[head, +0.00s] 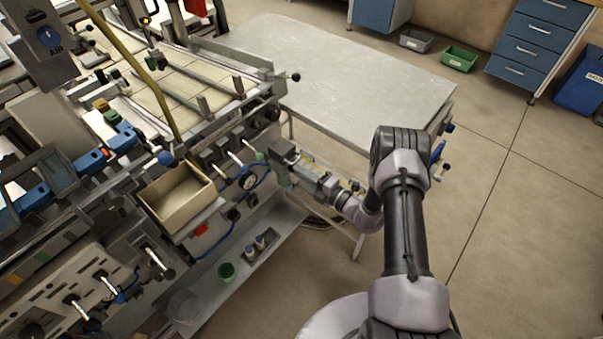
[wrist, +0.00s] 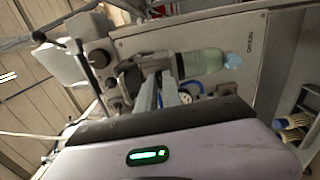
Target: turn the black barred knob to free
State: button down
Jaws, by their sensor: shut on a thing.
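My gripper (head: 287,162) reaches to the right end of the machine's front panel in the head view, level with the row of levers and knobs. In the wrist view its two fingers (wrist: 158,82) point away from me and are close together, shut on a part at the panel. A dark piece of the black barred knob (wrist: 130,80) seems to show beside the fingertips. Most of the knob is hidden by the fingers, so I cannot tell which way its bar points. In the head view my gripper and wrist cover it.
An open tan box (head: 177,195) stands on the machine's front, left of my gripper. A gauge with blue hose (head: 249,181) is close by. A grey table (head: 350,75) is behind; open floor is right.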

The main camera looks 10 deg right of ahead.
dwell(0.4)
jog(key=c, duration=1.5)
grip_release()
jog(key=shift+s, duration=0.1)
jog(key=p+v, duration=0.4)
jog(key=v, duration=1.3)
jog(key=shift+s+d, duration=0.1)
